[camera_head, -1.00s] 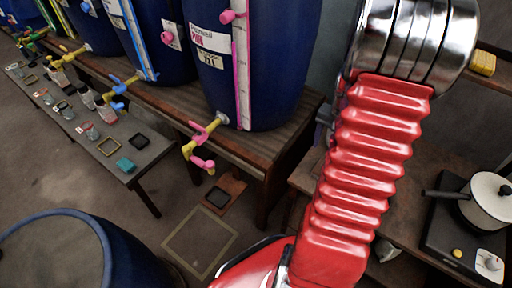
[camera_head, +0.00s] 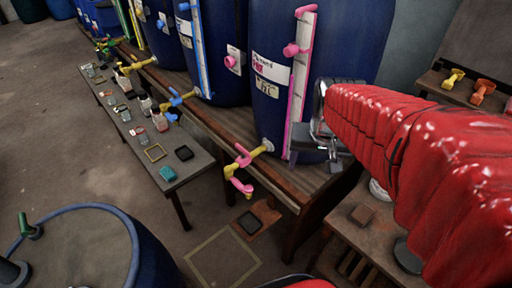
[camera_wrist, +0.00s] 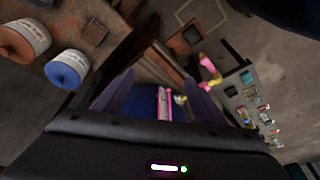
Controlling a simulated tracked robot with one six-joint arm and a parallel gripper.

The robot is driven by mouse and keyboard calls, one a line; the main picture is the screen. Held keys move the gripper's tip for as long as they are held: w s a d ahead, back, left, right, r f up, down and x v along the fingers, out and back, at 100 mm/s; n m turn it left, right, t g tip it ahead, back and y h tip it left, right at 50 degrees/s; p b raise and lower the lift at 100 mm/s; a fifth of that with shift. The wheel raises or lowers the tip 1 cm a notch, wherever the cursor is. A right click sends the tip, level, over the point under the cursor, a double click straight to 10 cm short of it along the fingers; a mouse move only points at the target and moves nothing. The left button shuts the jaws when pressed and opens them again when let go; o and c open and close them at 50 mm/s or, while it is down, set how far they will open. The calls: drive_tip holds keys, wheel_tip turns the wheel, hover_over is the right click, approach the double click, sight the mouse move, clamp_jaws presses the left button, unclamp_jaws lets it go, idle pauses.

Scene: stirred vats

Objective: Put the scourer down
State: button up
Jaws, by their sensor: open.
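A teal block that looks like the scourer (camera_head: 168,173) lies on the near end of the low grey bench, beside a black square dish. It also shows small in the wrist view (camera_wrist: 247,76), to the right of the jaws. My gripper (camera_head: 305,146) is in front of the nearest blue vat, well apart from the block. In the wrist view my gripper (camera_wrist: 162,92) has its two fingers spread, with nothing visible between them. My red arm covers much of the right side in the head view.
The nearest blue vat (camera_head: 345,45) stands on a wooden bench, with a pink and yellow tap (camera_head: 242,165) jutting out. A square outline (camera_head: 222,262) marks the floor. A side table (camera_head: 345,232) bears a brown block (camera_head: 362,215). Bottles and dishes crowd the grey bench (camera_head: 193,178).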

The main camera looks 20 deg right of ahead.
drive_tip(key=s+a+r+n+t, duration=0.1)
drive_tip(key=s+a+r+n, duration=0.1)
drive_tip(key=a, duration=0.4)
drive_tip(key=s+a+r+n+t+y, duration=0.1)
drive_tip(key=s+a+r+n, duration=0.2)
drive_tip(key=s+a, duration=0.2)
drive_tip(key=shift+a, duration=1.05)
drive_tip(key=shift+r, duration=0.1)
drive_tip(key=shift+c, duration=0.6)
